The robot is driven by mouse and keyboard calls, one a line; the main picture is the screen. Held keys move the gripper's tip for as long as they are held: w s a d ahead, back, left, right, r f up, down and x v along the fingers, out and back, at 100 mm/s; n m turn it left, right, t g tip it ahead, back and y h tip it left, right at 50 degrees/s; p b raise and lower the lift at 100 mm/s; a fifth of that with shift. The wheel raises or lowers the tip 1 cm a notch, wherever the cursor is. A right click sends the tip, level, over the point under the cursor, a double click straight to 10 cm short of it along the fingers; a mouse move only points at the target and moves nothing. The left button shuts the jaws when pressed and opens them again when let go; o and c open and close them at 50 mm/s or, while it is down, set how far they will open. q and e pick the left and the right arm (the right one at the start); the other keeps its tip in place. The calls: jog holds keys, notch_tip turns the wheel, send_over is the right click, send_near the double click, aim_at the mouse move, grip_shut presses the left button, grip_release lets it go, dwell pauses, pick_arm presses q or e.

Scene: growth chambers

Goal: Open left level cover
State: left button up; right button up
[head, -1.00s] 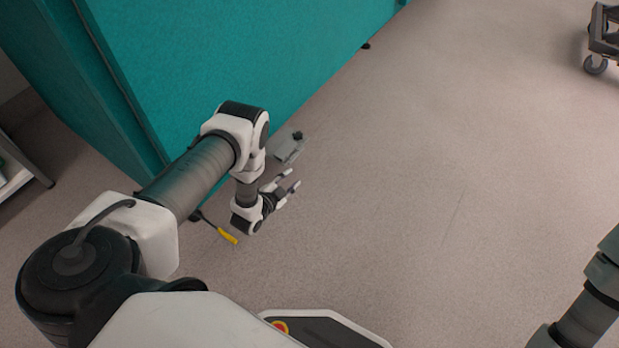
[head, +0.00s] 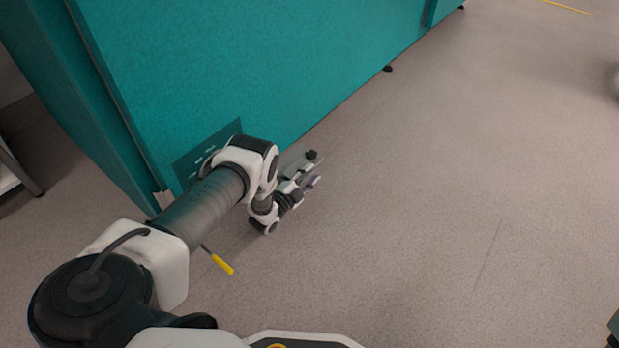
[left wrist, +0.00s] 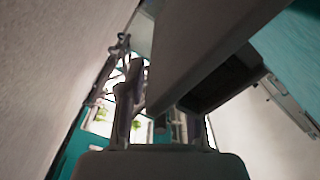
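The level cover seems to be the small grey box-like part (head: 296,163) with a black knob, low beside the teal cabinet's base in the head view. A large grey, box-like part with a dark hollow (left wrist: 195,50) fills the upper middle of the left wrist view and seems to be the same cover, seen close. My left gripper (head: 309,177) is low, right beside the cover, with its fingertips apart. One finger shows in the wrist view (left wrist: 128,100); the other is partly hidden. I cannot tell whether they touch the cover. My right gripper is out of view.
The tall teal cabinet (head: 250,70) stands along the left and back, with a dark labelled panel (head: 207,155) partly behind my left arm. A yellow-tipped cable or rod (head: 222,264) is near the floor below the arm. The floor (head: 450,180) to the right is clear.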

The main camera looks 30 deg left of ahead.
pick_arm(q)
grip_shut()
